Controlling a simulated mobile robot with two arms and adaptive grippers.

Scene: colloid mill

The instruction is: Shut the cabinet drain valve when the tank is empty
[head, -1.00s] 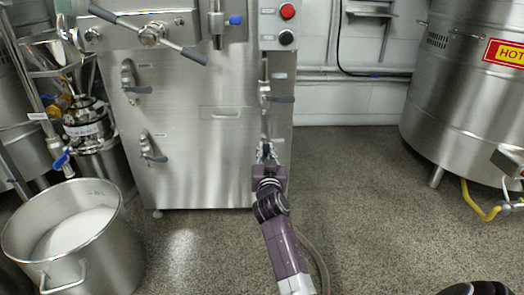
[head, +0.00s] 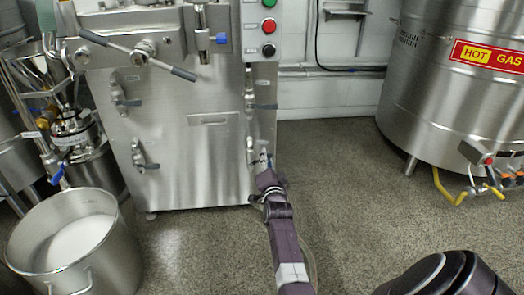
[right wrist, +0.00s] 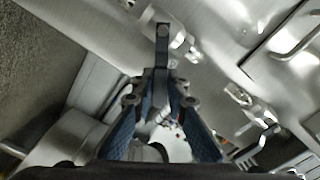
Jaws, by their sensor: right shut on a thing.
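The steel cabinet (head: 190,165) stands at the centre left of the head view. A small valve (head: 251,150) sits low on its right-hand section, and its label is too small to read. My right gripper (head: 262,165) is at this valve, with the arm reaching up from below. In the right wrist view, its blue-padded fingers (right wrist: 160,105) are shut on a dark grey valve lever (right wrist: 162,50), which stands out between and beyond them. I cannot tell whether the valve is open or shut. No view shows inside a cabinet tank. My left gripper is not in view.
Other lever valves (head: 122,98) are on the cabinet front. A steel pot (head: 105,245) with white contents stands on the floor at lower left. A large vat (head: 450,110) with a "HOT GAS" sign stands at right. The speckled floor (head: 350,190) between is clear.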

